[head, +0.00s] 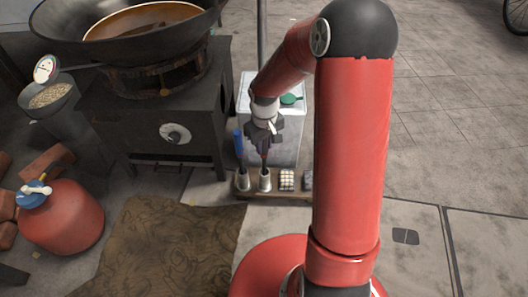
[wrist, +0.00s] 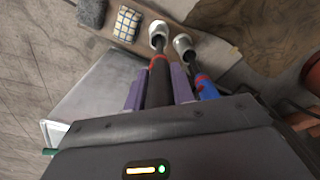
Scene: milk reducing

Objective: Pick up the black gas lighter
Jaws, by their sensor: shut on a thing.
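The black gas lighter (wrist: 159,85) has a dark handle with a red band near its front end. My gripper (wrist: 159,75) has its two purple fingers on either side of the handle and is shut on it. The lighter's thin shaft points down into a light metal cup (wrist: 158,30); its tip is hidden there. In the head view my gripper (head: 264,148) is above the same cup (head: 265,181), pointing down. A blue-handled lighter (wrist: 206,87) stands beside it in a second cup (wrist: 184,45), close to my gripper. It also shows in the head view (head: 239,143).
The cups stand on a low wooden board (head: 278,195) with a checkered block (head: 287,179) and a grey block (head: 308,179). A white box (head: 285,148) is just behind. A dark stove (head: 175,130) with a wok (head: 120,35) is left; a red gas cylinder (head: 65,215) is front left.

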